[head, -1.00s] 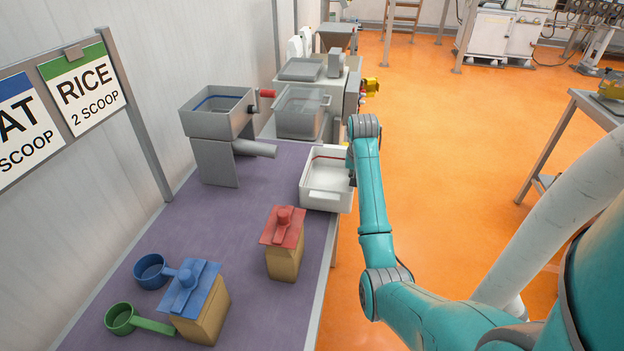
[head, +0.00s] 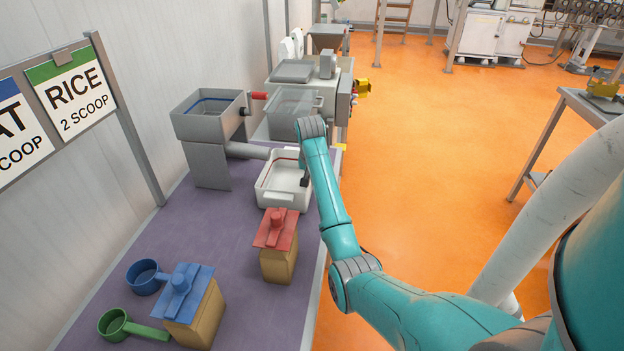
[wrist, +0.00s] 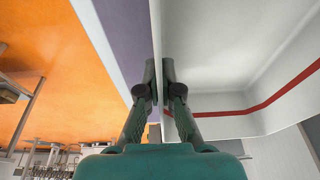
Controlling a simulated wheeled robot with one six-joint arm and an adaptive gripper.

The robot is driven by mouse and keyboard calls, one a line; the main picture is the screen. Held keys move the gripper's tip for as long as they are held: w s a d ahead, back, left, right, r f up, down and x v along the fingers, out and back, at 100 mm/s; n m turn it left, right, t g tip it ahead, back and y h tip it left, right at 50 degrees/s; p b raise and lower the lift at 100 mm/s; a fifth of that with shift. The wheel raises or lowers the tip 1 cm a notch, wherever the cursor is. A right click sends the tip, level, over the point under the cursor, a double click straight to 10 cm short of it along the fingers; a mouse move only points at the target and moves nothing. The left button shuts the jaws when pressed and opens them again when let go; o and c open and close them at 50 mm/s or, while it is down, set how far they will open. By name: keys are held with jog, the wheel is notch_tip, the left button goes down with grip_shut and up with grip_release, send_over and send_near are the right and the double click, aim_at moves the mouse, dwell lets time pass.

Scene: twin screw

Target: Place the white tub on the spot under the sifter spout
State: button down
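The white tub (head: 284,198) has a red line along its inside wall and stands over the purple table, close to the end of the sifter's spout (head: 246,150). The grey sifter (head: 208,130) stands to the tub's left. My gripper (wrist: 160,72) is shut on the tub's right wall; one finger is inside the tub (wrist: 240,60) and one outside. In the head view my arm hides the fingertips. The spot under the spout is not clearly visible, and I cannot tell whether the tub touches the table.
A bag with a red lid (head: 277,245) stands just in front of the tub. A bag with a blue lid (head: 190,305), a blue scoop (head: 145,278) and a green scoop (head: 118,325) are nearer. A grey machine (head: 295,100) stands behind. The purple table (head: 215,225) is clear left of the tub.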

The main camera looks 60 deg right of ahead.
jog(key=shift+f, duration=0.1)
jog(key=c, duration=1.3)
grip_release()
